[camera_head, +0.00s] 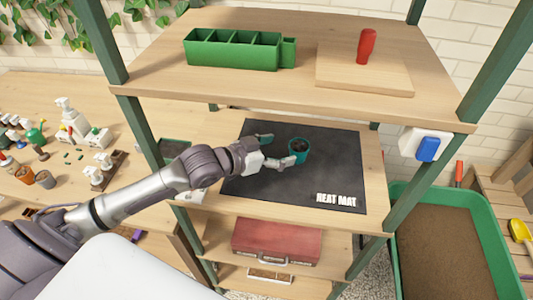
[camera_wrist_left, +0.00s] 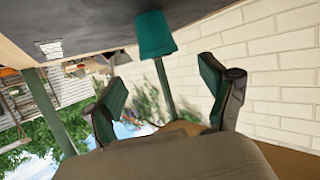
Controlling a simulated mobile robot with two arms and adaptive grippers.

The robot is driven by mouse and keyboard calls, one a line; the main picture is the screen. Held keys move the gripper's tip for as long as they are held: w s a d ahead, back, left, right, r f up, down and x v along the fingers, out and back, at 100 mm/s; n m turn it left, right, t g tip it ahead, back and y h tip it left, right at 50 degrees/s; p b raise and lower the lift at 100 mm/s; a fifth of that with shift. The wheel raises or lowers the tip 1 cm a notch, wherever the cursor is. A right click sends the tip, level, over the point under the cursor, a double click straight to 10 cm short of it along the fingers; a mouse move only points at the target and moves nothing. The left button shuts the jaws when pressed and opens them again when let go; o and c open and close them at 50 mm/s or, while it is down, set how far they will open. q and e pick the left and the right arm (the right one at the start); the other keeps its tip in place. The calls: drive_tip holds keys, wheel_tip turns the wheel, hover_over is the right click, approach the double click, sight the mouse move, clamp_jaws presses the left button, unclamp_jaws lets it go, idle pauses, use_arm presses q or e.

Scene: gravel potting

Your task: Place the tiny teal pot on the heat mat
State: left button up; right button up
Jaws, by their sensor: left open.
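The tiny teal pot (camera_head: 299,156), with dark fill inside, stands upright on the black heat mat (camera_head: 335,170), right of the mat's middle top. In the left wrist view, which is turned over, the pot (camera_wrist_left: 156,36) has its narrow base against the dark mat (camera_wrist_left: 90,18). My left gripper (camera_head: 279,149) is open just left of the pot, its fingers spread. In the left wrist view the two teal-padded fingers (camera_wrist_left: 165,78) are apart, with the pot beyond their tips and nothing held. My right gripper is in neither view.
Green rack posts stand at both sides. A green soil bin (camera_head: 398,235) is at the right.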

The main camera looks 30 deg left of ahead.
use_arm(q)
drive_tip(key=v, duration=0.3)
drive_tip(key=shift+f, duration=0.1)
drive_tip(key=shift+s+a+r, duration=0.25)
drive_tip(key=shift+s+r, duration=0.15)
drive_tip(key=shift+s, duration=0.15)
